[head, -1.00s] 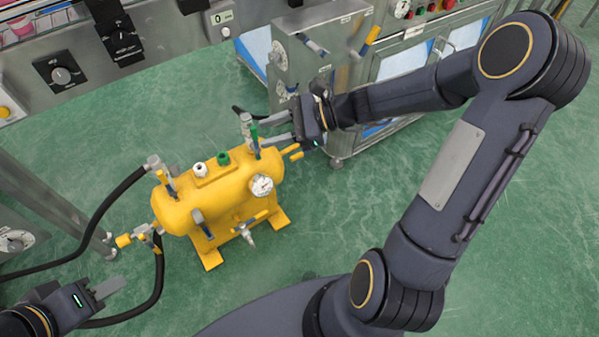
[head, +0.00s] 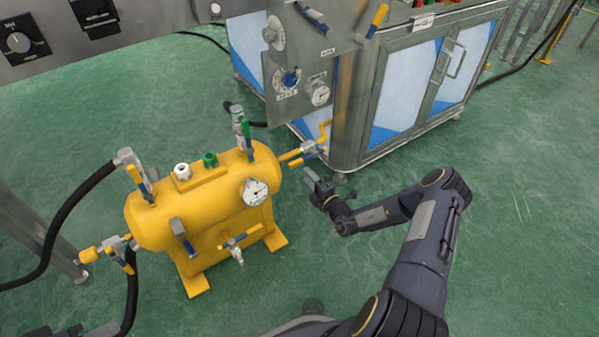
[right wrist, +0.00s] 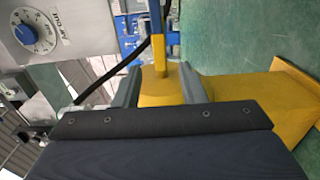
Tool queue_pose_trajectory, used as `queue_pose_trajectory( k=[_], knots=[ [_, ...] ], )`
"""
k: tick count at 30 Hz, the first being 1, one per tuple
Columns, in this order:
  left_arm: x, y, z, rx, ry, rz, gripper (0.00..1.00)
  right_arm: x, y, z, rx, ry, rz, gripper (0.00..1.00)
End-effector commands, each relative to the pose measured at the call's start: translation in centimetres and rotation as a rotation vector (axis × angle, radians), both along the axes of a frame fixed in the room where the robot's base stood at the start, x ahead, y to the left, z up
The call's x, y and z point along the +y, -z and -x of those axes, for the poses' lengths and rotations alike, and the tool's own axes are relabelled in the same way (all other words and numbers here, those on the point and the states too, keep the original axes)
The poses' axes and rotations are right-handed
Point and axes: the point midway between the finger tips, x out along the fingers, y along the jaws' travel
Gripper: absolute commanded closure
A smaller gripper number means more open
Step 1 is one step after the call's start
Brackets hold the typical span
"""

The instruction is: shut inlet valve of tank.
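The yellow tank (head: 205,205) stands on the floor at the left in the head view. A valve (head: 309,148) with a yellow and blue lever is on its right-end pipe. Another valve (head: 140,180) is at its upper left, and one (head: 125,250) is at its lower left end. My right gripper (head: 316,180) is just below and right of the right-end valve, apart from it. In the right wrist view its fingers (right wrist: 160,88) are spread, with yellow tank parts seen between and beyond them. My left gripper (head: 95,331) barely shows at the bottom edge.
A steel cabinet (head: 352,120) with dials and blue-tinted doors stands close behind the tank's right end. A black hose (head: 65,215) runs to the tank's left side. A pressure gauge (head: 256,192) faces forward on the tank. The green floor at the right is clear.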

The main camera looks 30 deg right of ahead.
Motion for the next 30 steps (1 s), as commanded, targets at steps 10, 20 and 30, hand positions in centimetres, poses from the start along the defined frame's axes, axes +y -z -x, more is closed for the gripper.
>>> queue_pose_trajectory(
  k=[10, 20, 30],
  knots=[
    [0.0, 2.4, 0.0, 0.000, 0.000, 0.000, 0.64, 0.8, 0.1, -5.2, -0.003, -0.005, 0.005, 0.63],
    [0.0, 2.5, 0.0, 0.000, 0.000, 0.000, 0.64, 0.9, -0.1, -6.0, -0.001, -0.004, 0.004, 0.63],
    [0.0, 2.5, 0.0, 0.000, 0.000, 0.000, 0.64, 0.9, -0.1, -5.9, -0.001, -0.005, 0.005, 0.99]
  ],
)
